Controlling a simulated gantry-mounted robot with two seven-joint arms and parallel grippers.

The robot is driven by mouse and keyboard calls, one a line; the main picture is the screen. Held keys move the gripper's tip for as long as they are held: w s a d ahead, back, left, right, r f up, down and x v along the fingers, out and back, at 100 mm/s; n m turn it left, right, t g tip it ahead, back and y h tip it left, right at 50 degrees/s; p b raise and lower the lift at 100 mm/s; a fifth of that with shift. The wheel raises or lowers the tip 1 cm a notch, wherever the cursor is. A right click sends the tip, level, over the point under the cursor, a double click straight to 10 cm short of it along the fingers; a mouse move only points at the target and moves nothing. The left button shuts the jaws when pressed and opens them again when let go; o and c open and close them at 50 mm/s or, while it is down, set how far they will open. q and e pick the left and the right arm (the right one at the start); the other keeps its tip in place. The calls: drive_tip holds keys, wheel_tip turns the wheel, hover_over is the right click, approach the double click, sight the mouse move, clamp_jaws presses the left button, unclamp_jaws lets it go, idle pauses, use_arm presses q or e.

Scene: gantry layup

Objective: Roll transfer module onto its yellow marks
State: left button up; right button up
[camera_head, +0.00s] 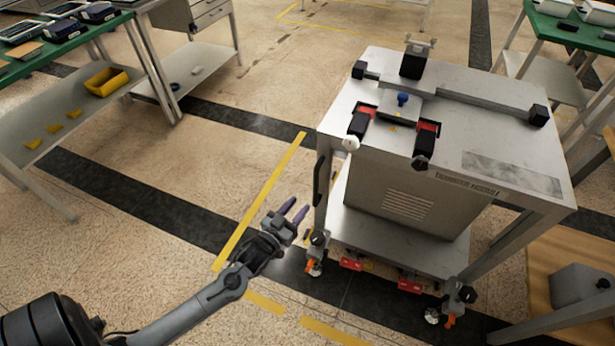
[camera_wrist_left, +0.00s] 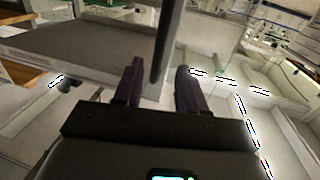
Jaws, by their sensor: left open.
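The transfer module (camera_head: 400,200) is a grey metal cart on castors, with a cabinet under its top. It stands right of a long yellow floor mark (camera_head: 262,195), and shorter yellow marks (camera_head: 330,331) lie at its front left. A dark upright handle (camera_head: 320,180) is on its left side. My left gripper (camera_head: 294,212), with purple fingers, is open and empty just left of the cart. In the left wrist view, a dark bar (camera_wrist_left: 168,40) shows between the two fingers (camera_wrist_left: 159,85); whether it lies within their reach I cannot tell. My right gripper is out of view.
A green-topped bench (camera_head: 62,45) with a yellow bin (camera_head: 106,82) on its shelf stands at the far left. Another green bench (camera_head: 570,38) is at the upper right. A wooden surface (camera_head: 545,262) lies close at the cart's right. The floor left of the cart is clear.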

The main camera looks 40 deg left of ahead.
sight(314, 186)
use_arm(q)
drive_tip(key=w+b, duration=0.1)
drive_tip(key=w, duration=0.2)
drive_tip(key=w+a+b, duration=0.1)
drive_tip(key=w+b, duration=0.1)
drive_tip(key=w, duration=0.1)
drive_tip(key=w+b, duration=0.1)
drive_tip(key=w, duration=0.2)
drive_tip(key=shift+a, duration=0.15)
drive_tip(key=shift+w+a+r+b, duration=0.15)
drive_tip(key=shift+w+b, duration=0.2)
drive_tip(key=shift+w, duration=0.35)
clamp_jaws()
